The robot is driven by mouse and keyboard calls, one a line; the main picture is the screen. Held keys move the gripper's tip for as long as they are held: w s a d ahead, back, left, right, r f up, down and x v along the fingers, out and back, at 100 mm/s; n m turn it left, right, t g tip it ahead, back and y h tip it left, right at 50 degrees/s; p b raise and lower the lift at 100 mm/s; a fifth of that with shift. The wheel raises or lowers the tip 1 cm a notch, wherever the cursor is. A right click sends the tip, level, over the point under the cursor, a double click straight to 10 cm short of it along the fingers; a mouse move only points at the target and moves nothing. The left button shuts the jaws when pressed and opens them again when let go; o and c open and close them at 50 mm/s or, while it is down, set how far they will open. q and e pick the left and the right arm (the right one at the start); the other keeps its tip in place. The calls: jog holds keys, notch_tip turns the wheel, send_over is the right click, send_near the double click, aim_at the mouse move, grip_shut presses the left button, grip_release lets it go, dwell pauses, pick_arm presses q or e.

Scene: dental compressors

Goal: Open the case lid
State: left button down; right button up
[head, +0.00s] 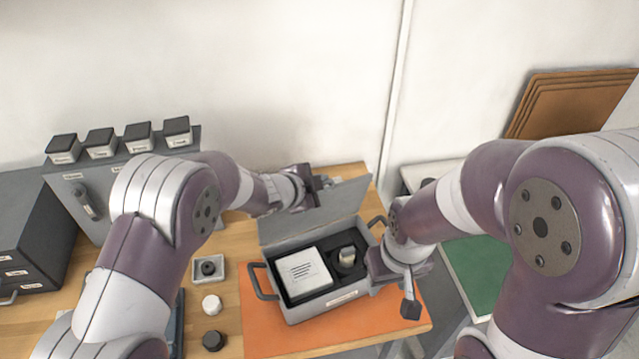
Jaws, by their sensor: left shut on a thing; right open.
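The grey case (335,302) sits on an orange mat (262,330), with a dark handle on each side. Its lid (330,210) stands raised at the back, so the inside is in view. Inside are a white labelled block (303,276) and a small round part (346,256) in dark compartments. My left gripper (318,188) is at the lid's top edge and is shut on the lid; its fingertips are partly hidden. My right gripper (408,296) is open beside the case's right front side, with no object seen in it.
Left of the mat are a small tray with a dark ring (209,268), a white round piece (211,303) and a black round piece (213,340). A grey rack with several jars (120,140) stands behind. A green mat (478,268) lies at right.

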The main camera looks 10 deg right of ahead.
pick_arm(q)
jog(key=shift+r, duration=0.15)
dwell(0.7)
jog(key=c, duration=1.2)
grip_release()
jog(key=shift+a+r+p, duration=0.35)
jog(key=shift+r+p, duration=0.25)
jog(key=a+r+p, duration=0.3)
jog(key=s+a+r+p, duration=0.1)
jog(key=a+r+p, duration=0.2)
jog(key=s+a+r+p, duration=0.1)
jog(key=a+r+p, duration=0.2)
jog(key=shift+s+a, duration=0.15)
jog(key=shift+a, duration=0.05)
